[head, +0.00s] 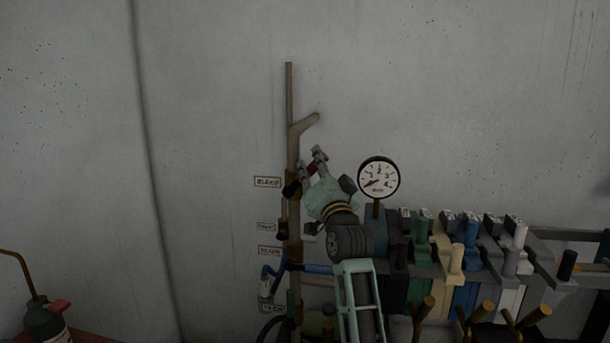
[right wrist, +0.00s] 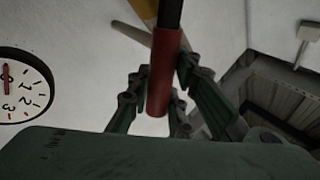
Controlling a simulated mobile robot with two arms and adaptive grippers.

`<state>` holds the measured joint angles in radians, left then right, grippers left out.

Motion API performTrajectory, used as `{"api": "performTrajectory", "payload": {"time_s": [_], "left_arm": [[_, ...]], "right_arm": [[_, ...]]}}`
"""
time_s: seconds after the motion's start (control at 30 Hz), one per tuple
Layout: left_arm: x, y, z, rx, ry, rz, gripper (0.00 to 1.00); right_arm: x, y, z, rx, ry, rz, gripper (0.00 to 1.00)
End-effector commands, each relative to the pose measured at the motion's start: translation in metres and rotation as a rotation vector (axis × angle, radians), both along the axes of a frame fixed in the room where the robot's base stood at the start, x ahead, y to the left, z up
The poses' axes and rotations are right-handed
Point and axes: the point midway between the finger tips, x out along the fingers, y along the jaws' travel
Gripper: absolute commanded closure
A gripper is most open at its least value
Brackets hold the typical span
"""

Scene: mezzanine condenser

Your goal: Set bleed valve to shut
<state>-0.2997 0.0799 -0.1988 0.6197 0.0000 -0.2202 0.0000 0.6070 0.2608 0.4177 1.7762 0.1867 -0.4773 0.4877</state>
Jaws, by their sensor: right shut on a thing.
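The valve lever has a red sleeve (head: 316,167) on a vertical pipe (head: 293,150) against the wall. My right gripper (head: 311,163) is shut on this red-sleeved handle. In the right wrist view the red sleeve (right wrist: 163,75) stands between the dark green fingers (right wrist: 162,92), with a black rod (right wrist: 169,14) running out of its upper end. The joint of the lever with the pipe is partly hidden by my gripper. Small labels (head: 267,181) stand left of the pipe; I cannot read them. My left gripper is not in view.
A round pressure gauge (head: 379,178) stands just right of my gripper. A row of coloured valve blocks with levers (head: 472,235) fills the lower right. An oil can (head: 45,322) stands at lower left. The wall above is bare.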

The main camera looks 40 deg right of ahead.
Motion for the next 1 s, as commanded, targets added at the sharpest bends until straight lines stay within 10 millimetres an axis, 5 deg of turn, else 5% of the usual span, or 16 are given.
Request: {"api": "performTrajectory", "payload": {"time_s": [0.4,1.0], "left_arm": [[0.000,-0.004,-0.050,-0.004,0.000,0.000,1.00],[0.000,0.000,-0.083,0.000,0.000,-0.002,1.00]], "right_arm": [[-0.016,-0.014,-0.041,0.263,-0.295,0.001,1.00],[-0.023,-0.021,-0.075,0.513,-0.592,-0.001,1.00]]}}
